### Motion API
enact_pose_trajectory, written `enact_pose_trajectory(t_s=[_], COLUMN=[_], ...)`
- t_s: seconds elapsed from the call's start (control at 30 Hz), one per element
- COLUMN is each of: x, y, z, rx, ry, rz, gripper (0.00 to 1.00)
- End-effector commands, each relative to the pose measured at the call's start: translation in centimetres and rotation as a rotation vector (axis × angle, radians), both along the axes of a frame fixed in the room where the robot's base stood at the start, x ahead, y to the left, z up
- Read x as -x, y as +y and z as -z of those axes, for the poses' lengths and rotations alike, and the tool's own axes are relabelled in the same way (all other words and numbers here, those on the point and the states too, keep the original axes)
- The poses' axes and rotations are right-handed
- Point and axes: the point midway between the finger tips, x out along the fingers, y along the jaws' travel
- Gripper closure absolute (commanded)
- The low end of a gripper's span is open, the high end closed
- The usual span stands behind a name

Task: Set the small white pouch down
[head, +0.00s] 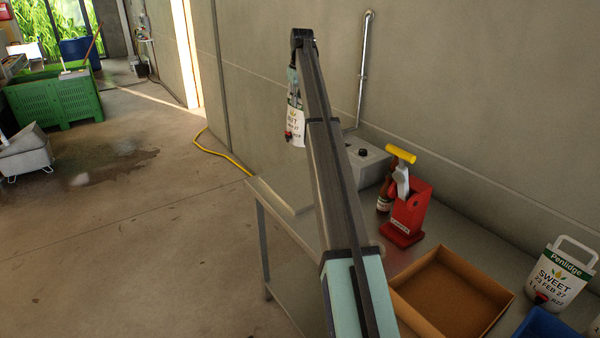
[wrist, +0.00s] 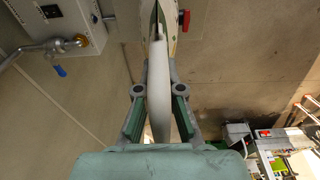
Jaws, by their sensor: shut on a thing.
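A small white pouch (head: 295,122) with a printed label and a red tap hangs upright from my gripper (head: 293,78) in the head view, in front of the grey wall. It appears above the far end of the metal table, and its upper part is partly hidden by my arm. In the wrist view, my gripper (wrist: 161,90) is shut on the pouch's white upper part (wrist: 159,95), seen edge-on between the fingers. The red tap (wrist: 184,20) shows beyond the fingertips.
The metal table (head: 288,191) bears a grey box (head: 366,165), a brown bottle (head: 384,196), a red device with a yellow handle (head: 409,212) and an open cardboard tray (head: 450,290). Another white pouch (head: 560,272) stands near a blue crate (head: 545,327).

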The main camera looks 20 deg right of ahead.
Motion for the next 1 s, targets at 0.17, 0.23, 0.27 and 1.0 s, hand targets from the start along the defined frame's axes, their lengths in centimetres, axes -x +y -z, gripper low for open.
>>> enact_pose_trajectory(t_s=[0.17, 0.23, 0.27, 1.0], x=[0.0, 0.0, 0.0, 0.1], y=[0.0, 0.0, 0.0, 0.1], z=[1.7, 2.6, 3.0, 14.5], rx=[0.001, 0.001, 0.001, 0.0], ry=[-0.002, -0.002, -0.002, -0.001], rz=[0.0, 0.0, 0.0, 0.0], gripper=[1.0, 1.0, 1.0, 1.0])
